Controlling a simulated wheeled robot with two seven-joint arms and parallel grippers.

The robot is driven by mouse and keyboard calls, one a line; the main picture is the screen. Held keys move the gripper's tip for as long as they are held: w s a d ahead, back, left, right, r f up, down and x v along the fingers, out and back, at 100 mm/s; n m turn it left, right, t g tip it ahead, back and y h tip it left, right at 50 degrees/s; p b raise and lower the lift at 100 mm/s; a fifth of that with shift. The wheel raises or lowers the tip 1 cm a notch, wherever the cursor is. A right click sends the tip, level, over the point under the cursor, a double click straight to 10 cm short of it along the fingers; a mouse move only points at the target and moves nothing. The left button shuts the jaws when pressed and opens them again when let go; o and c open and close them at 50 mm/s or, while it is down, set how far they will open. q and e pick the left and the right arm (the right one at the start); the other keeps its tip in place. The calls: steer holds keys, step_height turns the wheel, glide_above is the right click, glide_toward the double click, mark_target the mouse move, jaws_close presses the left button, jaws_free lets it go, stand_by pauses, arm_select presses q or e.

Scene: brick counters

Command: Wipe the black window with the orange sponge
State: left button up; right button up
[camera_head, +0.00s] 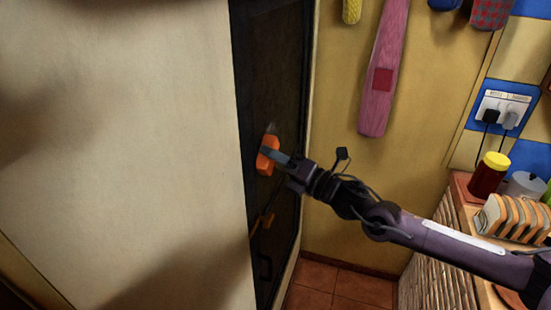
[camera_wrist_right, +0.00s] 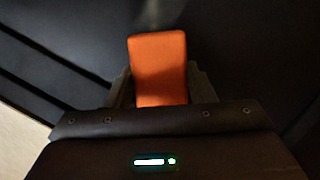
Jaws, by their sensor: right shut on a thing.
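The black window (camera_head: 275,75) is a tall dark pane in the left-middle of the head view, seen at a steep angle. My right gripper (camera_head: 272,155) is shut on the orange sponge (camera_head: 266,163) and holds it at the pane. The sponge (camera_wrist_right: 158,68) also shows between the fingers in the right wrist view, with the dark surface behind it. I cannot tell for sure whether the sponge touches the pane. A pale smudge (camera_head: 271,127) shows just above the sponge. My left gripper is not in view.
A large pale panel (camera_head: 120,130) fills the left. A pink bat-shaped object (camera_head: 383,70) hangs on the yellow wall. At right, a counter holds a jar (camera_head: 489,174) with a yellow lid and a toast rack (camera_head: 515,217). Tiled floor (camera_head: 340,288) shows below.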

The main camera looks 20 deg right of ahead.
mark_target(271, 130)
steer(key=shift+w+d+r+b, duration=0.45)
steer(key=shift+w+d+r, duration=0.1)
steer(key=shift+w+r, duration=0.3)
steer(key=shift+w+d+b, duration=0.75)
steer(key=shift+w, duration=0.3)
steer(key=shift+w+d+b, duration=0.7)
steer(key=shift+w, duration=0.35)
steer(key=shift+w+d+b, duration=0.45)
steer(key=shift+w+b, duration=0.2)
steer(key=shift+w, duration=0.1)
steer(key=shift+w+d+b, duration=0.35)
steer(key=shift+w+d, duration=0.1)
steer(key=shift+w, duration=0.25)
steer(key=shift+s+a+r+b, duration=0.15)
steer(key=shift+s+a, duration=0.35)
steer(key=shift+s, duration=0.25)
steer(key=shift+s+a+f+b, duration=0.15)
steer(key=shift+s+a, duration=0.35)
steer(key=shift+s, duration=0.25)
steer(key=s+a+b, duration=0.1)
steer(key=s+a, duration=0.3)
steer(key=s, duration=0.2)
steer(key=shift+r, duration=0.1)
